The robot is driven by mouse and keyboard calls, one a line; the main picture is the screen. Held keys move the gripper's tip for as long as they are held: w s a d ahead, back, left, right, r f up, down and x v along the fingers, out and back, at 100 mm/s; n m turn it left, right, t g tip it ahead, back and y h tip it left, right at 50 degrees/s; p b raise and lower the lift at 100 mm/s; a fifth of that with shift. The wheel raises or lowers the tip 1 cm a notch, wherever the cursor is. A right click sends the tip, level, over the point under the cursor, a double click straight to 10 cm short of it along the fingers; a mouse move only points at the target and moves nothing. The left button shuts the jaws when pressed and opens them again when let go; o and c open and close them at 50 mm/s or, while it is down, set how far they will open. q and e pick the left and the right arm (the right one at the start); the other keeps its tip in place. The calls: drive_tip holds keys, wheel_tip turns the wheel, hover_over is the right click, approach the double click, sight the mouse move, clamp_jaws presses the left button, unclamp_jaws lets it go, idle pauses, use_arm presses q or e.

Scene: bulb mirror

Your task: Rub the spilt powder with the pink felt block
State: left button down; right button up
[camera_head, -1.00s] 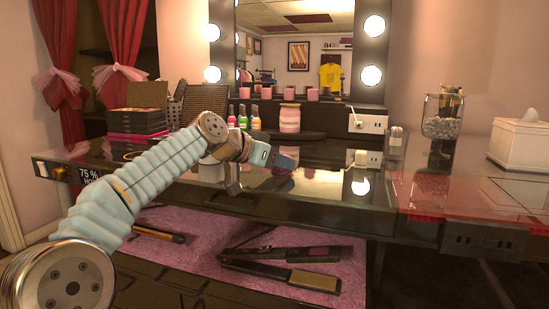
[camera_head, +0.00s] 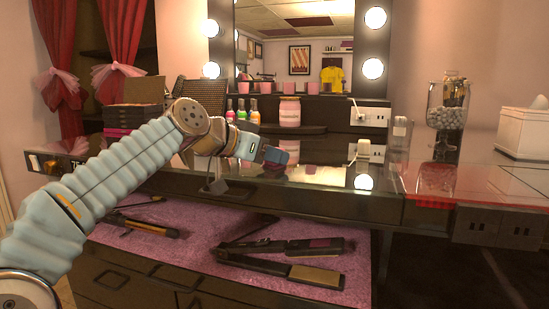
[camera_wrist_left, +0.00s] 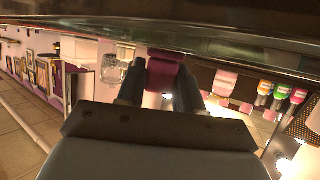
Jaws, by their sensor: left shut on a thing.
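My left gripper (camera_head: 274,156) reaches in from the left, low over the glossy dark table top (camera_head: 320,180). In the left wrist view the gripper (camera_wrist_left: 160,88) is shut on the pink felt block (camera_wrist_left: 165,72), which sits between its two fingers. The table surface is very close to the block there; I cannot tell whether they touch. I cannot make out the spilt powder in either view. My right gripper is not in view.
A pink jar (camera_head: 289,111) and small coloured bottles (camera_head: 242,114) stand behind the gripper. A white plug (camera_head: 358,112) is in the socket panel (camera_head: 375,117). A glass jar (camera_head: 446,118) and white tissue box (camera_head: 524,132) stand right. Hair irons (camera_head: 280,260) lie on the pink lower shelf.

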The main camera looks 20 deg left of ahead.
use_arm(q)
wheel_tip(320, 180, up, 6)
drive_tip(key=p, duration=0.5)
drive_tip(key=shift+p, duration=0.3)
wheel_tip(320, 180, up, 3)
drive_tip(key=p, duration=0.3)
drive_tip(key=shift+r, duration=0.1)
idle(0.4)
